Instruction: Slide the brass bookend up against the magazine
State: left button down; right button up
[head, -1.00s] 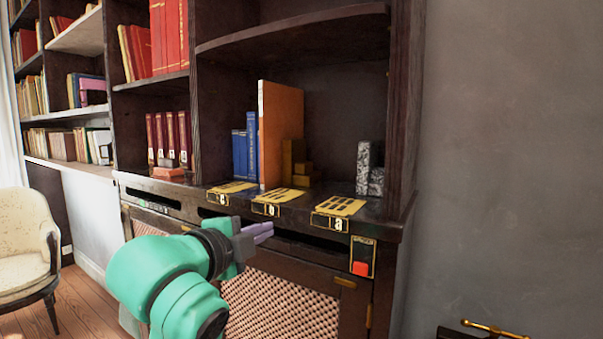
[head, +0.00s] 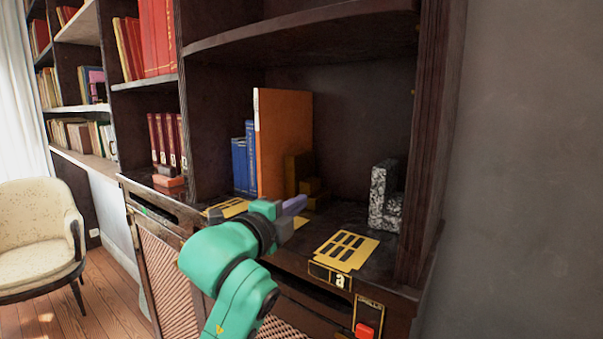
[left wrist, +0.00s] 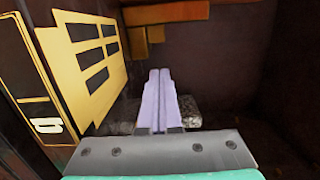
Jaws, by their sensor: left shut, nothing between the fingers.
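The magazine appears to be the tall orange upright slab (head: 283,140) on the shelf, right of several blue books (head: 246,165). The brass bookend (head: 303,172), stepped and dull gold, stands just right of the orange slab; I cannot tell whether they touch. Its lower part is partly hidden behind my left gripper (head: 300,204), which is shut and empty in front of it at the shelf's front edge. In the left wrist view the shut lilac fingers (left wrist: 159,95) point into the shelf, and the bookend (left wrist: 150,14) shows at the top edge, apart from them.
A speckled stone bookend (head: 378,195) stands at the shelf's right, close to the side wall. A red button (head: 364,331) is below. The shelf board between the bookends looks clear.

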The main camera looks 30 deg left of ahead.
aim_at(304, 188)
pick_arm(q)
jog(key=w+p, duration=0.1)
jog(key=w, duration=0.3)
jog(key=shift+w+d, duration=0.1)
jog(key=shift+w, duration=0.05)
jog(key=shift+w+a+p, duration=0.55)
jog(key=shift+w+a, duration=0.35)
jog(key=shift+a, duration=0.1)
jog(key=shift+w+a+f, duration=0.1)
jog(key=shift+w+a, duration=0.2)
jog(key=shift+a, duration=0.2)
jog(key=shift+d, duration=0.1)
pick_arm(e)
jog(key=r, duration=0.1)
jog(key=w+r, duration=0.1)
jog(key=shift+r, duration=0.3)
jog(key=shift+d, duration=0.1)
pick_arm(q)
jog(key=shift+w, duration=0.15)
jog(key=shift+w+a+p, duration=0.4)
jog(key=shift+w+a, duration=0.05)
jog(key=shift+a, duration=0.3)
pick_arm(e)
jog(key=shift+s+r, duration=0.15)
jog(key=shift+r, duration=0.15)
